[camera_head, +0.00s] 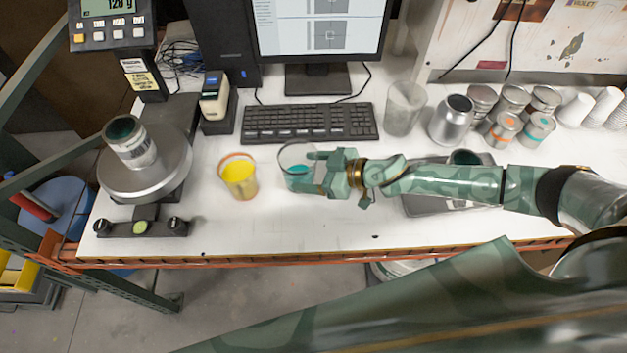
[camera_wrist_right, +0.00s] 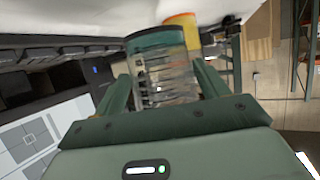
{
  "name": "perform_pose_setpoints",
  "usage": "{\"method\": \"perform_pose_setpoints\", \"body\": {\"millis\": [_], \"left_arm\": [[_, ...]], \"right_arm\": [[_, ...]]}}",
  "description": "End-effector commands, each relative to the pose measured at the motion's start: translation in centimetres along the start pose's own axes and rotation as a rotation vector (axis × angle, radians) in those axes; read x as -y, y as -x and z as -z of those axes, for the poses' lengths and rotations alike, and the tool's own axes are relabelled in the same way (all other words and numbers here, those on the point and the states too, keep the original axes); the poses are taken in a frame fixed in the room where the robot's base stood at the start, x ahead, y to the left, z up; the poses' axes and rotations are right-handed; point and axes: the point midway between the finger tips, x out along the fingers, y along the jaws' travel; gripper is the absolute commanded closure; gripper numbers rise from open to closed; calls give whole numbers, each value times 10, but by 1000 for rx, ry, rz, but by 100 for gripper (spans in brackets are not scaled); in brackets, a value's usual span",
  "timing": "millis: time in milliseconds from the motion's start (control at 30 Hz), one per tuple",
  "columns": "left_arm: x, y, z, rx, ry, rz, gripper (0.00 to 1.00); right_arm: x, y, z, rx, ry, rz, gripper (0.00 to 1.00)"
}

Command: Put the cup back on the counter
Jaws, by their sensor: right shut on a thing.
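A clear cup with teal colorant in its bottom (camera_head: 297,160) is at the middle of the white counter (camera_head: 215,225). My right gripper (camera_head: 318,172) reaches in from the right and is shut on this cup. In the right wrist view the clear cup (camera_wrist_right: 165,75) sits between the two green fingers (camera_wrist_right: 165,92). I cannot tell whether the cup's base touches the counter or is slightly above it. My left gripper is in neither view.
A yellow cup (camera_head: 238,178) stands just left of the held cup. A scale with a round plate (camera_head: 165,175) carries a metal can (camera_head: 130,143) at the left. The keyboard (camera_head: 308,123) lies behind. Several cans and a clear cup (camera_head: 404,108) stand back right. The front counter is clear.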

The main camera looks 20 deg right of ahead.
Motion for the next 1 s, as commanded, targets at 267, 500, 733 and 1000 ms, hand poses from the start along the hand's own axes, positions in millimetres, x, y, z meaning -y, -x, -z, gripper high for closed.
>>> {"method": "perform_pose_setpoints", "body": {"millis": [267,500,733,1000], "left_arm": [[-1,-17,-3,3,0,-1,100],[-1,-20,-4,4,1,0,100],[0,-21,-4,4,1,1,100],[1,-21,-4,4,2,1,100]], "right_arm": [[-10,-10,-33,1,-3,0,59],[-11,-14,-41,-1,0,-1,59],[-10,-15,-43,-1,-1,-1,59],[-10,-15,-44,-1,0,-1,5]]}}
